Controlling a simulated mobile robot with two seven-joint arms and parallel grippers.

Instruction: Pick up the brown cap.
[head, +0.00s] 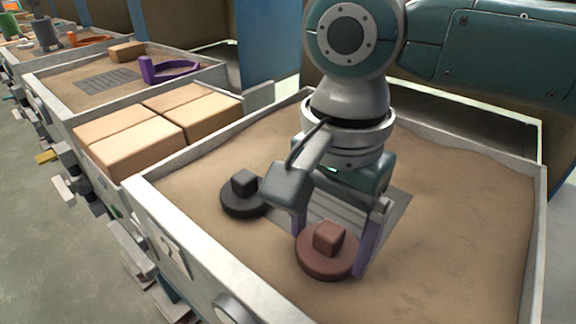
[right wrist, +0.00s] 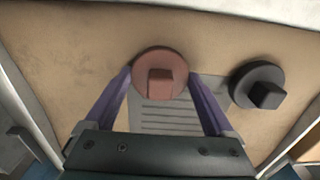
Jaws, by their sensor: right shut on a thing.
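The brown cap (head: 327,262) is a round reddish-brown disc with a square knob on top. It is at the front of the near sand-filled tray and also shows in the right wrist view (right wrist: 160,80). My right gripper (head: 330,248) points down over it, with one purple finger at each side of the disc. In the right wrist view the fingers (right wrist: 161,74) are shut on the disc's rim. The cap looks level, at or close to the sand; I cannot tell if there is a gap under it. My left gripper is not in view.
A black cap (head: 243,197) of the same shape lies to the left in the same tray (head: 541,235). A grey slotted plate (head: 396,212) lies behind the brown cap. Tan blocks (head: 130,145) fill the neighbouring tray. The sand at right is bare.

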